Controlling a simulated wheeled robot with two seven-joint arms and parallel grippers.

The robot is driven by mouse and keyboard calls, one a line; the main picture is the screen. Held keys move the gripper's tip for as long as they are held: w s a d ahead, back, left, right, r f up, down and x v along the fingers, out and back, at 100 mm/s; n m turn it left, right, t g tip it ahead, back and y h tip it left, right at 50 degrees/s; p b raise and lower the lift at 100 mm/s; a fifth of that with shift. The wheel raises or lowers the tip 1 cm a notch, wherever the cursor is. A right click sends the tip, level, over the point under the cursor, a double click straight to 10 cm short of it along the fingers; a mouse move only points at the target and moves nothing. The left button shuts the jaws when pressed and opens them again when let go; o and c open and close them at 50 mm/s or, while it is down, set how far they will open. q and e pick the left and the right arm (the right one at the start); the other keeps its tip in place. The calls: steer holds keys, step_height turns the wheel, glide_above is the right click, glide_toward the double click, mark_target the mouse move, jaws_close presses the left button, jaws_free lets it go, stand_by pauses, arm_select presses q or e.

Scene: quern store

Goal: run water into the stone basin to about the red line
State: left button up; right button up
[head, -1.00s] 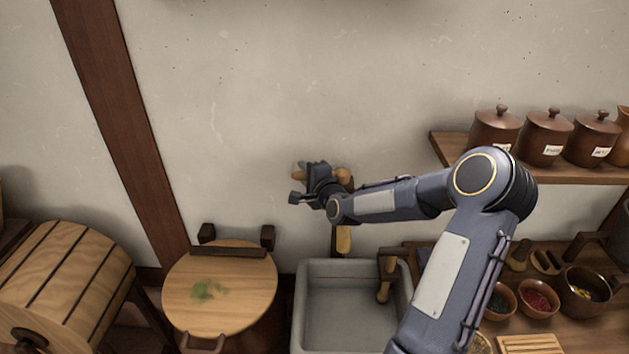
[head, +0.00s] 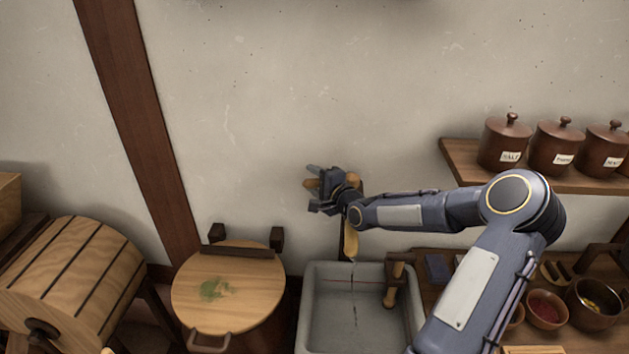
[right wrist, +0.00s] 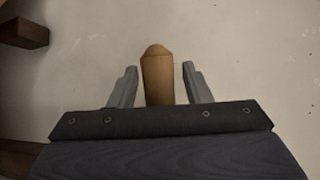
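The grey stone basin (head: 311,325) stands against the wall. A faint red line (head: 338,281) shows on its inner back wall. A thin stream of water (head: 354,310) falls into it from the wooden spout (head: 351,243); I cannot make out the water level. My right gripper (head: 315,187) is at the wooden tap handle (head: 352,180) above the basin. In the right wrist view the open right gripper (right wrist: 160,84) has one finger on each side of a wooden handle end (right wrist: 158,78), with gaps on both sides. My left gripper is not in view.
A round wooden lid (head: 240,290) is left of the basin, and a slatted barrel (head: 75,270) is farther left. Lidded jars (head: 505,145) stand on a shelf (head: 465,160) at right. Bowls (head: 546,309) sit on the counter below. A wooden fitting (head: 393,285) crosses the basin's right rim.

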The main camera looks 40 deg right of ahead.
steer(key=shift+s, duration=0.15)
steer(key=shift+s+d, duration=0.15)
steer(key=shift+s, duration=0.15)
steer(key=s+r, duration=0.1)
steer(key=s, duration=0.6)
steer(key=shift+a+r, duration=0.15)
steer(key=shift+a, duration=0.1)
steer(key=shift+c, duration=0.3)
